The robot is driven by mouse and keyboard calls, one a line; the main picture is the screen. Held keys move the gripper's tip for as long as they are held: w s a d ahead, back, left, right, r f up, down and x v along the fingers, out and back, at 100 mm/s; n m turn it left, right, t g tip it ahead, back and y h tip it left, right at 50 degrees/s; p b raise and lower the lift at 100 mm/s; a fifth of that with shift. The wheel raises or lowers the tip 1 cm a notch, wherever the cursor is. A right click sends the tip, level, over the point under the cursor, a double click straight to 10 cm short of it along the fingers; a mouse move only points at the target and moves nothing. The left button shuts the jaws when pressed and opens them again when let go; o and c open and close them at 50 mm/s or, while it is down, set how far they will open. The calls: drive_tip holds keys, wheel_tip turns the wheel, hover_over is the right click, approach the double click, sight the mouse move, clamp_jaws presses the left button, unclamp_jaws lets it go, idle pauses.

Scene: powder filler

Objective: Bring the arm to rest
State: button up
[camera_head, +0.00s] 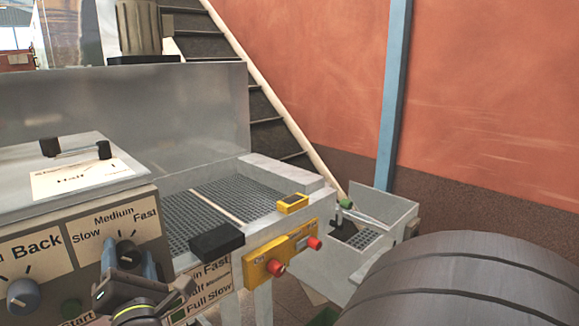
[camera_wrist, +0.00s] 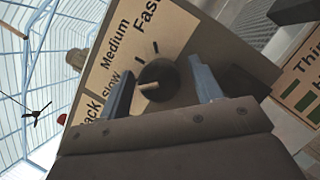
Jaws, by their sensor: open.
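My gripper (camera_head: 129,258) is in front of the speed panel (camera_head: 92,226), which is marked Slow, Medium and Fast. Its two grey-blue fingers are apart. In the wrist view the dark speed knob (camera_wrist: 158,81) sits between the open fingers, with a visible gap on each side. The knob's pale pointer line points toward the left, the Slow side. The knob (camera_head: 127,251) also shows in the head view, partly behind my gripper. I cannot tell how far the fingertips are from the panel face.
A Back panel with a blue-grey knob (camera_head: 22,294) is at the left. A grated tray (camera_head: 222,205) and a yellow box with red buttons (camera_head: 278,262) are to the right. A large grey ribbed drum (camera_head: 470,280) fills the lower right. Stairs (camera_head: 265,105) rise behind.

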drive_tip(key=m+h, duration=0.1)
drive_tip(key=m, duration=0.1)
drive_tip(key=m+h, duration=0.1)
drive_tip(key=m, duration=0.1)
drive_tip(key=shift+r+m+g, duration=0.1)
drive_tip(key=shift+m+g, duration=0.2)
drive_tip(key=shift+m, duration=0.1)
drive_tip(key=m+g+h, duration=0.1)
drive_tip(key=m, duration=0.5)
drive_tip(key=m+g, duration=0.1)
drive_tip(key=shift+m+g+h, duration=0.3)
drive_tip(key=shift+m, duration=0.1)
drive_tip(key=m+g, duration=0.1)
drive_tip(key=m, duration=0.2)
drive_tip(key=shift+v, duration=2.05)
drive_tip(key=shift+w, duration=0.1)
